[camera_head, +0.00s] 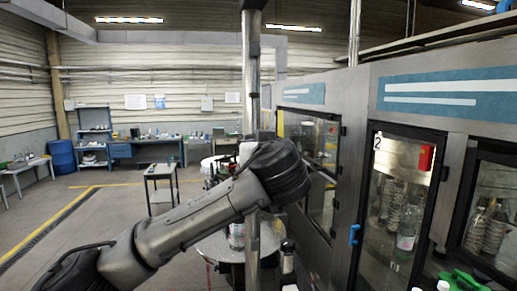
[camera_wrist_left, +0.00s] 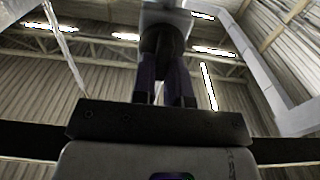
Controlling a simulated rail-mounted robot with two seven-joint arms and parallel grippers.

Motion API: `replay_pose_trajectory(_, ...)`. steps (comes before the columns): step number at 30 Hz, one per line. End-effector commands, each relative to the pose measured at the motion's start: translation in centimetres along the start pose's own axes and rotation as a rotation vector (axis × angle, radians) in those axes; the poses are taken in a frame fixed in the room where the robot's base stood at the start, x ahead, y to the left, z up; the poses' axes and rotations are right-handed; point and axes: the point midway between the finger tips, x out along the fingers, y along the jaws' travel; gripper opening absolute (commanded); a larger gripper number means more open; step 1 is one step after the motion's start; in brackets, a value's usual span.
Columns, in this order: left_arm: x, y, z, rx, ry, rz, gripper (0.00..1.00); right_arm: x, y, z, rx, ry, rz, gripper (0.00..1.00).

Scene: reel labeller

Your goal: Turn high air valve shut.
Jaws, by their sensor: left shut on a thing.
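In the left wrist view, a dark rounded piece under a grey block, likely the high air valve (camera_wrist_left: 163,38), is at the top centre. My left gripper (camera_wrist_left: 167,72) reaches up to it, its two dark fingers closed around the lower part of the dark piece. The turn of the valve cannot be read. In the head view, my left arm crosses from lower left to the metal post at the centre. Its dark wrist hides the gripper and most of what it holds. My right gripper is in neither view.
The upright metal post (camera_head: 251,85) stands close to my left wrist. The machine cabinet with glass doors (camera_head: 345,170) fills the right side, with a blue handle (camera_head: 354,234) and a red box (camera_head: 425,158). A round table (camera_head: 215,246) lies below my arm. Open floor is at left.

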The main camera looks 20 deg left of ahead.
Motion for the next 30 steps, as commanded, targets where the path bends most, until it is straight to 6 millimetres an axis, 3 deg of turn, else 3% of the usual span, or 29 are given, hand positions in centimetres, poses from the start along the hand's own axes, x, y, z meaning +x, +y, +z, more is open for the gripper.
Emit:
replay_pose_trajectory(8, 0.0, 0.0, 0.0, 0.001, 0.0, 0.0, 0.0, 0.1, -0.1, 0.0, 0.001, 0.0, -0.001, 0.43)
replay_pose_trajectory(14, -0.1, 0.1, 0.6, 0.041, -0.002, 0.001, 0.0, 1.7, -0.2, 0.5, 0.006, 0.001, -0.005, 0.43)
replay_pose_trajectory(24, -0.1, 0.4, 0.8, 0.277, -0.004, 0.003, 0.0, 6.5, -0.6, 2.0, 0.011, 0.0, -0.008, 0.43)
replay_pose_trajectory(30, -0.1, 0.6, 0.3, 0.472, -0.001, 0.001, 0.0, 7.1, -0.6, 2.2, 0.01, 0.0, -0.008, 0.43)
